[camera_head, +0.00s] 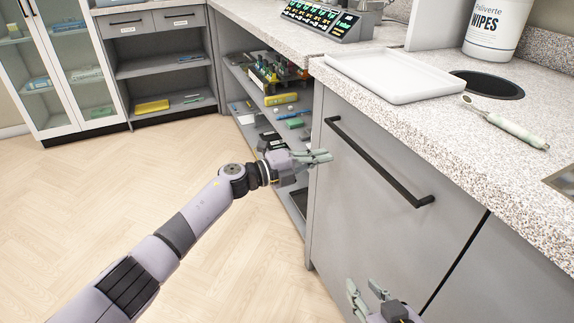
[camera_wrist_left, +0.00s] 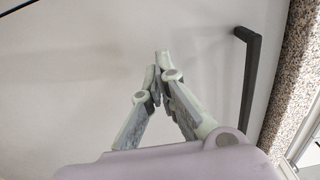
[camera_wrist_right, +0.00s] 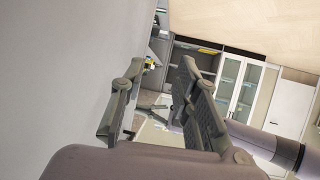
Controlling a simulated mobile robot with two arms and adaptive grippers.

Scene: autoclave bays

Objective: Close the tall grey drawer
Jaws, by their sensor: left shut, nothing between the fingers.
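The tall grey drawer (camera_head: 352,225) has a plain front with a long black bar handle (camera_head: 378,165) below the speckled counter. I cannot tell whether its front stands out from the cabinet. My left gripper (camera_head: 328,156) is shut and empty, at the left edge of the drawer front, left of the handle. In the left wrist view its fingertips (camera_wrist_left: 160,68) meet in front of the pale drawer front (camera_wrist_left: 90,70), with the handle (camera_wrist_left: 248,85) to the right; contact is unclear. My right gripper (camera_head: 364,286) is open and empty, low in front of the drawer; its spread fingers fill the right wrist view (camera_wrist_right: 158,75).
The speckled counter (camera_head: 440,120) holds a white tray (camera_head: 388,75), a wipes tub (camera_head: 497,30) and a pale handheld tool (camera_head: 510,127). Open shelves (camera_head: 240,80) with several small items lie left of the drawer. The wooden floor (camera_head: 100,185) is clear.

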